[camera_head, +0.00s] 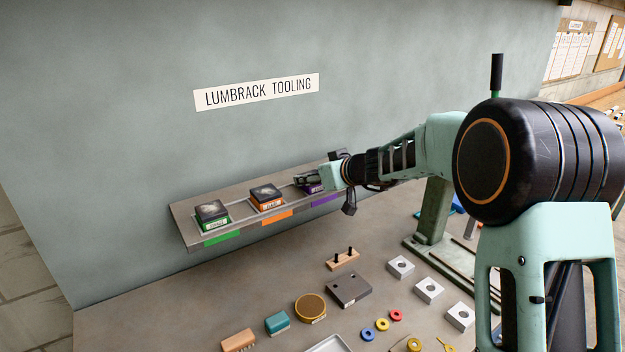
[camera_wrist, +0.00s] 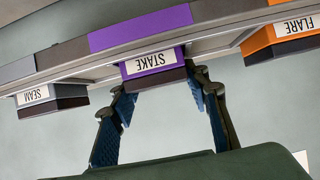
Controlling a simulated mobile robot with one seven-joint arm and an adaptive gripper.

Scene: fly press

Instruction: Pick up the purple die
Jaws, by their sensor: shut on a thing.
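The purple die (camera_head: 313,189) is at the right part of the wall shelf, partly hidden by my gripper (camera_head: 322,178). In the wrist view, which is upside down, the purple die (camera_wrist: 130,68) shows a label reading STAKE and a dark part. The fingers of my gripper (camera_wrist: 160,88) stand on either side of it, shut on it. It is at the shelf's purple strip (camera_wrist: 140,28); I cannot tell whether it is clear of the shelf.
The shelf (camera_head: 183,214) also holds a green die (camera_head: 212,214) and an orange die (camera_head: 267,198). In the wrist view a grey die (camera_wrist: 52,100) reads SEAM and the orange die (camera_wrist: 283,42) reads FLARE. The bench below carries blocks, rings and a green press (camera_head: 433,212).

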